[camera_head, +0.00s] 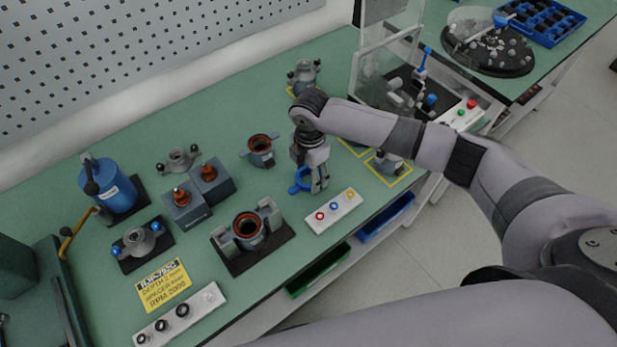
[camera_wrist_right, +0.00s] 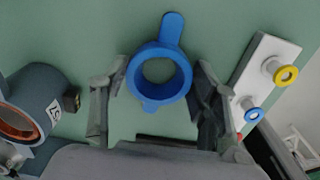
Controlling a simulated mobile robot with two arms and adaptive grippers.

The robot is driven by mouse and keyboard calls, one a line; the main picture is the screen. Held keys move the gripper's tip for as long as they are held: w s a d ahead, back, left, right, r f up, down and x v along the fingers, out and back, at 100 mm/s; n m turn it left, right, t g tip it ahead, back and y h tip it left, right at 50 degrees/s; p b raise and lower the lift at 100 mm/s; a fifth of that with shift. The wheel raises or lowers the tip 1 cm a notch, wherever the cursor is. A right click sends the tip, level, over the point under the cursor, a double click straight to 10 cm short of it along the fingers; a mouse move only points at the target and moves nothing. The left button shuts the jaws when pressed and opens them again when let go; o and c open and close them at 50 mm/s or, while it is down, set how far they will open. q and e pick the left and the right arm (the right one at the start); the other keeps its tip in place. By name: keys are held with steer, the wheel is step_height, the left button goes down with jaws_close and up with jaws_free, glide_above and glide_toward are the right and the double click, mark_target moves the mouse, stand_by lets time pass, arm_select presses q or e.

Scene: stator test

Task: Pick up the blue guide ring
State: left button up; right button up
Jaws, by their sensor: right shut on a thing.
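The blue guide ring (camera_head: 299,183) is at the green bench top, at my right gripper (camera_head: 314,184) in the head view, partly hidden by the fingers. In the right wrist view the ring (camera_wrist_right: 160,51) has an upright body with a tab at the top and a smaller one below. The fingers of my right gripper (camera_wrist_right: 162,74) are on both sides of it, shut on it. I cannot tell whether the ring is clear of the bench. My left gripper is not in view.
A white strip with coloured knobs (camera_head: 334,211) lies close in front of the gripper. A grey stator housing (camera_head: 260,151) stands to the left. A fixture with an orange-lined stator (camera_head: 250,230) is nearer left. A clear-shielded station (camera_head: 385,75) stands at the back right.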

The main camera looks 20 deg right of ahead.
steer(key=c, duration=0.3)
steer(key=shift+r, duration=0.15)
